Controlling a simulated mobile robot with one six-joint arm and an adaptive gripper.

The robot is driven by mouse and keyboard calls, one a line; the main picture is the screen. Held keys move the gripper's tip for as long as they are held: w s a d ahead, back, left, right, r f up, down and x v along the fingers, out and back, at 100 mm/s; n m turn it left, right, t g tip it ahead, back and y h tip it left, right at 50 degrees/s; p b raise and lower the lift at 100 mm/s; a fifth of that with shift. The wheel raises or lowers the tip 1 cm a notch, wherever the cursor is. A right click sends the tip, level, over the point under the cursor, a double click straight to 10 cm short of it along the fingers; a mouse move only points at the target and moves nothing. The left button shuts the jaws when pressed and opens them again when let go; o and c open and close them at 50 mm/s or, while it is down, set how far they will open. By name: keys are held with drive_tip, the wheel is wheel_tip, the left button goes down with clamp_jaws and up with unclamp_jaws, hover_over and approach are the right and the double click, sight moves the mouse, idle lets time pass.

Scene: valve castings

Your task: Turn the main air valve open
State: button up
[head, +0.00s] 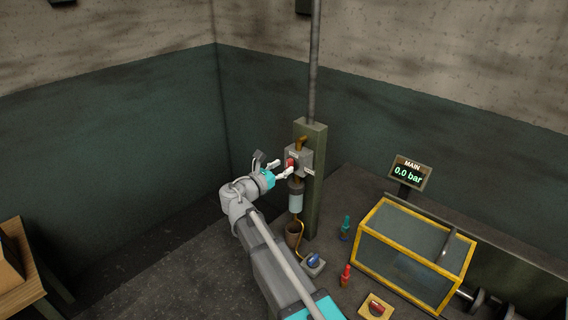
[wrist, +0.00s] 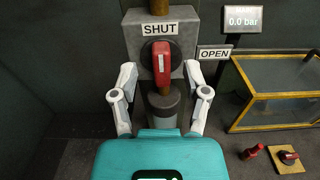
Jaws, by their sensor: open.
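The main air valve is a grey block (wrist: 183,78) on a green post (head: 315,190), with a red handle (wrist: 161,64) on a dark round base. The handle stands upright, its top end toward the SHUT label (wrist: 160,29). The OPEN label (wrist: 214,53) is at the block's right. The handle also shows in the head view (head: 291,163). My gripper (wrist: 161,84) is open, its fingers at either side of the handle's lower part and apart from it. In the head view my gripper (head: 281,167) is in front of the valve. The MAIN display (head: 408,173) reads 0.0 bar.
A yellow-framed clear box (head: 410,255) stands right of the post. A blue-knobbed block (head: 313,264), a red-handled plate (head: 376,306), a red bottle-shaped thing (head: 345,276) and a teal one (head: 345,228) stand near it. A wooden table (head: 22,275) is at far left.

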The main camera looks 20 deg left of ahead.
drive_tip(key=shift+x, duration=1.4)
